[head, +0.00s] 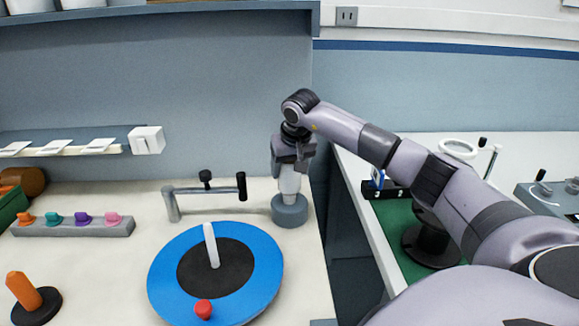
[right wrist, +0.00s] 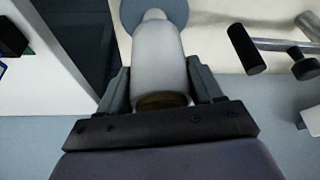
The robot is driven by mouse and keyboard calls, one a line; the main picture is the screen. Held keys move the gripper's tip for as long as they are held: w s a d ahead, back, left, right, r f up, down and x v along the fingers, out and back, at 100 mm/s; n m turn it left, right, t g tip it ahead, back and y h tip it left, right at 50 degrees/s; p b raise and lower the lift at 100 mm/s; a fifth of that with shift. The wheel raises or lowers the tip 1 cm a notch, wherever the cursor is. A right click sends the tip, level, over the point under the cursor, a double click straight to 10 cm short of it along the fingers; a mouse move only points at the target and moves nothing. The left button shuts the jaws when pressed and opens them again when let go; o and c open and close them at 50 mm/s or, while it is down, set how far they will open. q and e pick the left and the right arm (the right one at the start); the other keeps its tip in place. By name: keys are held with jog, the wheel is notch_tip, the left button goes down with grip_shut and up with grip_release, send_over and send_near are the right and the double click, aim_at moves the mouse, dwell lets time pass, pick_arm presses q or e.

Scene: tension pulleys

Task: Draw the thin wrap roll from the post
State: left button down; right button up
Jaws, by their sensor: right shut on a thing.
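The thin wrap roll (head: 289,181) is a pale, upright cylinder at the back right of the light table. It stands over a round blue-grey base (head: 289,212). My right gripper (head: 291,160) points down and is shut on the roll's upper part. In the right wrist view the pale roll (right wrist: 160,62) sits between both fingers, with a brown end close to the palm. The base shows beyond it (right wrist: 178,10). The post inside the roll is mostly hidden, and I cannot tell how far the roll sits down on it. My left gripper is not in view.
A metal bar with black handles (head: 207,190) stands just left of the roll. A blue turntable (head: 165,272) with a white peg is in front. The table's right edge is close to the base, with a gap before the green-matted bench (head: 388,235).

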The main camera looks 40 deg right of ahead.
jog(key=shift+r, duration=0.15)
jog(key=shift+r+p, duration=0.6)
jog(key=shift+r, duration=1.05)
jog(key=shift+r, duration=0.1)
jog(key=shift+r, duration=1.65)
jog(key=shift+r, duration=1.3)
jog(key=shift+r, duration=0.1)
jog(key=shift+r, duration=1.9)
